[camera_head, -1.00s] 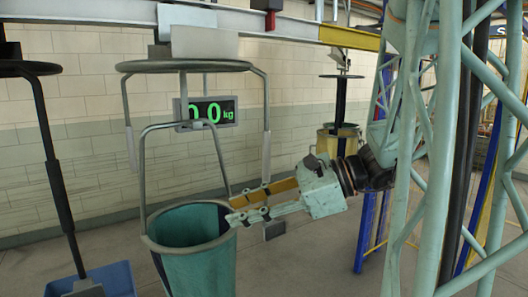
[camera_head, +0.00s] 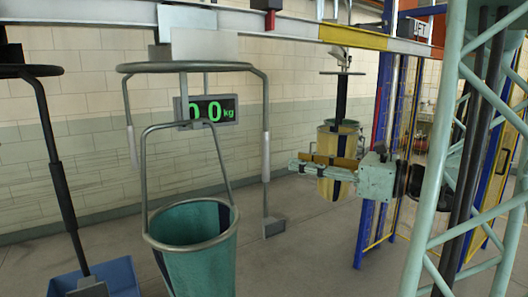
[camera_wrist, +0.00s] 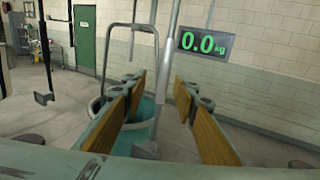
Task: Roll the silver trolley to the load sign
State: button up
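The silver trolley (camera_head: 185,67) hangs from the overhead rail, with a ring-shaped top and thin legs. Its right leg (camera_head: 266,150) ends in a block-like foot and also shows as a pole in the wrist view (camera_wrist: 168,70). A teal bucket (camera_head: 195,260) hangs under the trolley by its handle and shows partly behind the fingers in the wrist view (camera_wrist: 125,138). My gripper (camera_head: 295,164) points left, just right of that leg and apart from it. In the wrist view its fingers (camera_wrist: 165,105) are spread and empty, with the leg seen between them. No load sign is readable.
A green 0.0 kg display (camera_head: 213,110) hangs behind the trolley. A dark trolley (camera_head: 55,150) with a blue bin (camera_head: 120,278) is at left. A yellow container (camera_head: 345,185) hangs behind my gripper. Blue posts (camera_head: 372,190) stand at right. The rail (camera_head: 290,30) runs across the top.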

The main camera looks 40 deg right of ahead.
jog(key=shift+s+d+r, duration=0.2)
jog(key=shift+s+d, duration=0.1)
jog(key=shift+d, duration=0.3)
jog(key=shift+w, duration=0.15)
jog(key=p, duration=0.1)
send_over(266, 176)
jog(key=shift+w+d, duration=0.35)
jog(key=shift+w, duration=0.1)
dwell(1.1)
grip_shut()
dwell(0.3)
